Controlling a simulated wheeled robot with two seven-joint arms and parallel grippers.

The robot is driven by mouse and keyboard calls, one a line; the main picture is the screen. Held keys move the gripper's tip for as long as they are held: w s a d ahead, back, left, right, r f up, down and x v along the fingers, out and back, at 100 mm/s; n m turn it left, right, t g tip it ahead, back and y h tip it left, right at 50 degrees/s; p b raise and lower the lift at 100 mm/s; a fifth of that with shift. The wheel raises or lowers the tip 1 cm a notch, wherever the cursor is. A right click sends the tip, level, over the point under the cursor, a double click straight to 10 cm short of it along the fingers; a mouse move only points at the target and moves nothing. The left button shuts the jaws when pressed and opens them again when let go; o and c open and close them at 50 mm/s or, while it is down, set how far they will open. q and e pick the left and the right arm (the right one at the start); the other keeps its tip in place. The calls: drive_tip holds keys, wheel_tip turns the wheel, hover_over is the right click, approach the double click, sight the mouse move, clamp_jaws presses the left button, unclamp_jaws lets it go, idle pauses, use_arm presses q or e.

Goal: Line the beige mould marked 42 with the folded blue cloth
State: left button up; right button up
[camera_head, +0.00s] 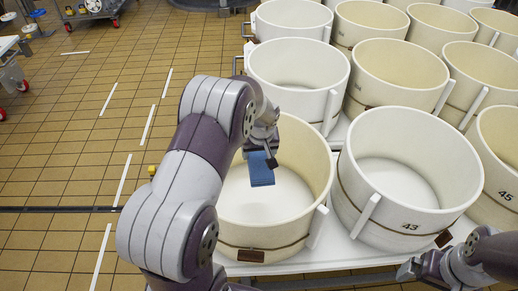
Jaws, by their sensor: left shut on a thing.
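The folded blue cloth (261,174) hangs from my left gripper (262,158), which is shut on it. The cloth is inside the outline of the open beige mould (270,236) in the front row, over its white bottom; I cannot tell how high above the bottom it is. No number shows on this mould, and my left arm hides its left side. The mould to its right is marked 43 (410,227). My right gripper (408,271) is at the lower right, in front of mould 43; its fingers are too unclear to judge.
Several more beige moulds stand close together behind and to the right, one marked 45 (505,195). They stand on a white platform (345,250). The tiled floor (60,160) at left is mostly clear, with carts at the far left.

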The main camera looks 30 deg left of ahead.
use_arm(q)
wheel_tip(320, 180, down, 25)
drive_tip(key=b, duration=1.9)
drive_tip(key=shift+r, duration=0.15)
drive_tip(key=shift+f+b, duration=0.9)
drive_tip(key=shift+b, duration=0.05)
drive_tip(key=shift+s+d+f, duration=0.1)
drive_tip(key=shift+s, duration=0.05)
idle(1.0)
drive_tip(key=o, duration=1.2)
drive_tip(key=p+v, duration=0.3)
drive_tip(key=v, duration=0.9)
drive_tip(key=shift+r, duration=0.3)
